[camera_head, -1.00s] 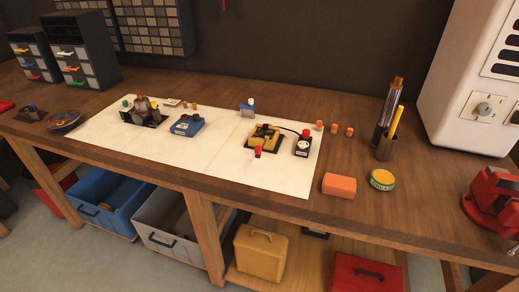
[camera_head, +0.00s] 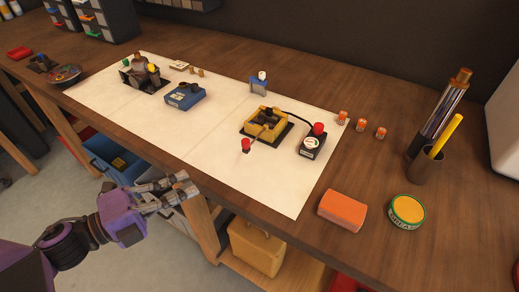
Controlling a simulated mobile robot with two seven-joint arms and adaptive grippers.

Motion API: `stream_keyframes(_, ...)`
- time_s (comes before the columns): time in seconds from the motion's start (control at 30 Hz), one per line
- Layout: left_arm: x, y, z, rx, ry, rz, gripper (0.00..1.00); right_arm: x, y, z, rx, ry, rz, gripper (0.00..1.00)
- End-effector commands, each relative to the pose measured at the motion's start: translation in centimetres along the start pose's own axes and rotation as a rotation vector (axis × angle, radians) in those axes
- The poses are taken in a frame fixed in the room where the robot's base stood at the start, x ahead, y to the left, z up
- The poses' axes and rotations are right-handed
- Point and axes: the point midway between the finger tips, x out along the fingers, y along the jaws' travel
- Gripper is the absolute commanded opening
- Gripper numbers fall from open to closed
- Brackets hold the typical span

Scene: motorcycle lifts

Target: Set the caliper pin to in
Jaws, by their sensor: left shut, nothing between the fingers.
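The yellow caliper (camera_head: 261,121) sits on a dark base on the white mat. A thin pin with a red knob (camera_head: 246,145) sticks out from its near side. How deep the pin sits in the caliper is too small to tell. A black box with a red button (camera_head: 313,142) stands just right of the caliper, joined by a black cable. My left gripper (camera_head: 184,187) is shut and empty, in front of the bench edge, to the left of and nearer than the caliper. It touches nothing on the mat. My right gripper is out of view.
The white mat (camera_head: 213,150) has free room in front of the caliper. A blue box (camera_head: 185,95) and a dark fixture (camera_head: 143,73) stand to the left. An orange block (camera_head: 342,210), a green-yellow tin (camera_head: 407,211) and a pen cup (camera_head: 424,167) stand to the right.

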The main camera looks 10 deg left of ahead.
Motion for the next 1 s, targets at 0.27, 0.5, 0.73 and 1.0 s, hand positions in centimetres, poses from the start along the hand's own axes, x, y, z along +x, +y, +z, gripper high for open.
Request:
stream_keyframes(0.27, 0.6, -0.8, -3.2, 0.1, 0.126, -0.027, 0.0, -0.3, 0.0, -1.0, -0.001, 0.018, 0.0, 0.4)
stream_keyframes(0.5, 4.8, -1.2, -3.7, 0.101, 0.126, -0.031, 0.0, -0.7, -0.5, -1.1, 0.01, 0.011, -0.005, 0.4)
stream_keyframes(0.73, 9.7, -1.4, -4.3, 0.1, 0.124, -0.032, 0.0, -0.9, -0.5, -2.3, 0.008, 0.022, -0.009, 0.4)
stream_keyframes(1.0, 12.5, -1.3, -2.2, 0.096, 0.12, -0.027, 0.0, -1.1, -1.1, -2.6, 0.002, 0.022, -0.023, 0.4)
